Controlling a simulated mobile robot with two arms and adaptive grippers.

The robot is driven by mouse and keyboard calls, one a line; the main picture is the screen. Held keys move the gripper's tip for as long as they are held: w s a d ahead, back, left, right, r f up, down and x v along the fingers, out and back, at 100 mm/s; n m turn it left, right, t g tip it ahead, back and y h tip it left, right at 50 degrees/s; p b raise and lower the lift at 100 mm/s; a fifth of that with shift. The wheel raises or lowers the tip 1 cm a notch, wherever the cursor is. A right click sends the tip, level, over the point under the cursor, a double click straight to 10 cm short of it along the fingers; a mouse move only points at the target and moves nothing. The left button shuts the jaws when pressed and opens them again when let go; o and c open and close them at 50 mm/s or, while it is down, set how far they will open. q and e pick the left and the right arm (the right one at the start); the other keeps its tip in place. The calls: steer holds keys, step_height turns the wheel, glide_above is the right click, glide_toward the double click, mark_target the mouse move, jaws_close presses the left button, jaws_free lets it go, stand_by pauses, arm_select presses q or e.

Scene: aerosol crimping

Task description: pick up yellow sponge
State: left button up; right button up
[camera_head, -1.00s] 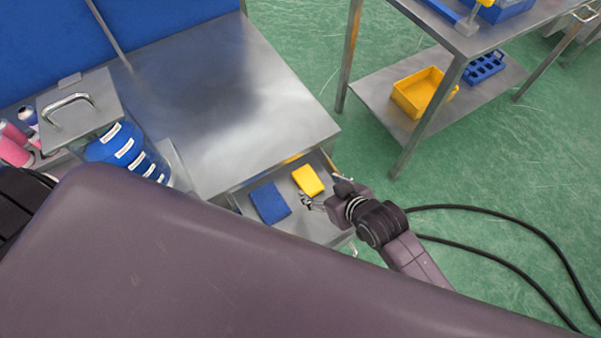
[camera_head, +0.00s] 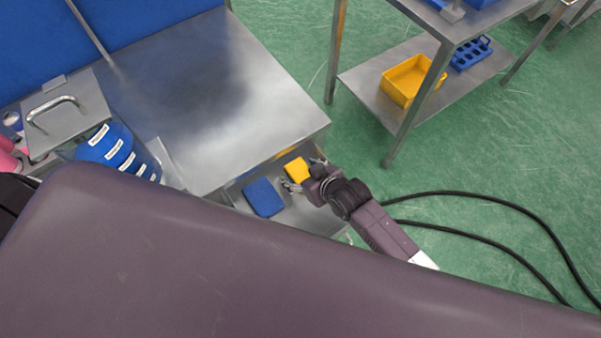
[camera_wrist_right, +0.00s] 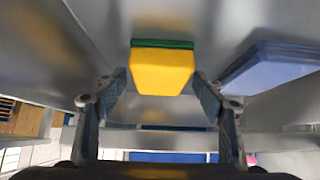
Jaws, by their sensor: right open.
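The yellow sponge (camera_head: 296,168) lies in the open metal drawer (camera_head: 240,199) below the table top. In the right wrist view the sponge (camera_wrist_right: 161,72) has a green layer on its far side and sits between and just beyond the fingertips. My right gripper (camera_head: 303,181) is open at the sponge, one finger to each side. In the right wrist view the right gripper (camera_wrist_right: 160,92) holds nothing, and a small gap shows beside the sponge. My left gripper is not in view.
A blue sponge or pad (camera_head: 263,197) lies beside the yellow sponge in the drawer; it also shows in the right wrist view (camera_wrist_right: 270,66). The metal table (camera_head: 240,130) stands behind. A shelf with a yellow bin (camera_head: 404,82) and black cables (camera_head: 470,196) are to the right.

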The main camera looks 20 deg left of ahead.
steer(key=shift+c, duration=0.2)
steer(key=c, duration=0.9)
steer(key=shift+r, duration=0.15)
